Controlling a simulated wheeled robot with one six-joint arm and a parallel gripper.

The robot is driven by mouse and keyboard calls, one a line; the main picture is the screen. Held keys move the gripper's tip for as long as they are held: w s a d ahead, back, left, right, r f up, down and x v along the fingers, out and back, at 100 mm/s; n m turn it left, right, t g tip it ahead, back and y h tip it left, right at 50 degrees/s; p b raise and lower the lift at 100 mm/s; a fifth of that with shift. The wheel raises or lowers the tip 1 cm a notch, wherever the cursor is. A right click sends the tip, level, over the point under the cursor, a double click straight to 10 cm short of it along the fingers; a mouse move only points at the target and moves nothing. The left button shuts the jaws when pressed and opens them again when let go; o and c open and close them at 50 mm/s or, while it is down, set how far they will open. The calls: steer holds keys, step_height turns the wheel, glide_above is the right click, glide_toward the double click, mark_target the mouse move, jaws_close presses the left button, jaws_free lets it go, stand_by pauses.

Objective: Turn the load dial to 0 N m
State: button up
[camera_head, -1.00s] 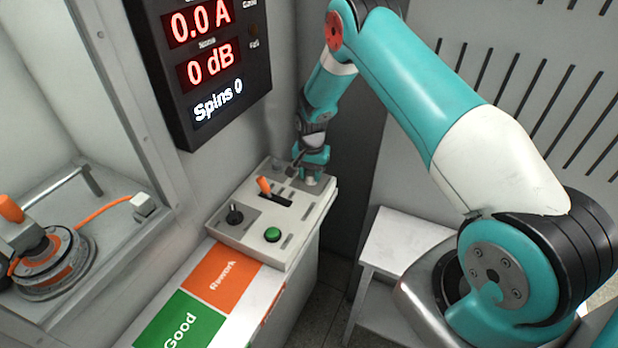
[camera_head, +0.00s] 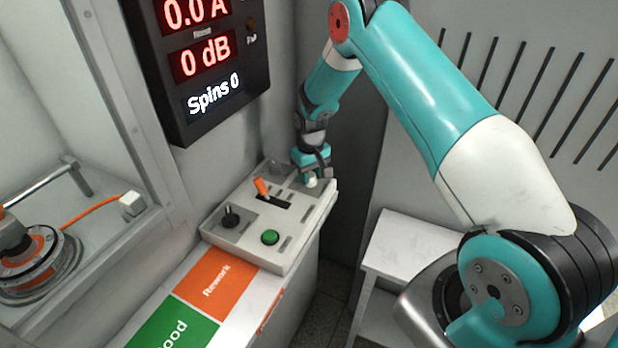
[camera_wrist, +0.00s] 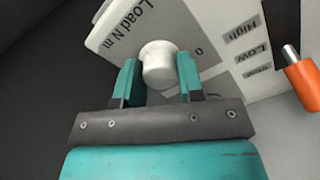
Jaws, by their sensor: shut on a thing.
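The load dial (camera_wrist: 158,64) is a round white knob in the wrist view, on a light panel marked "Load N m" with a "0" to the right of the knob. My gripper (camera_wrist: 160,75) has its two teal fingers on either side of the knob, shut on it. No pointer on the knob can be made out. In the head view my gripper (camera_head: 312,174) reaches down to the far right corner of the control box (camera_head: 262,250), and the small white dial (camera_head: 311,183) shows just below the fingers.
An orange lever (camera_head: 262,187) stands close to the left of my gripper, also in the wrist view (camera_wrist: 304,84). A black knob (camera_head: 231,216) and a green button (camera_head: 270,237) are nearer. A display (camera_head: 205,60) reads 0.0 A, 0 dB, Spins 0. A white stand (camera_head: 405,245) is right.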

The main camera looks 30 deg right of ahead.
mark_target(311, 175)
steer(key=shift+d+n, duration=0.1)
steer(key=shift+n, duration=0.7)
steer(key=o, duration=0.9)
steer(key=shift+r, duration=0.1)
step_height(311, 175, up, 17)
steer(key=shift+r+b, duration=0.1)
steer(key=shift+b, duration=0.95)
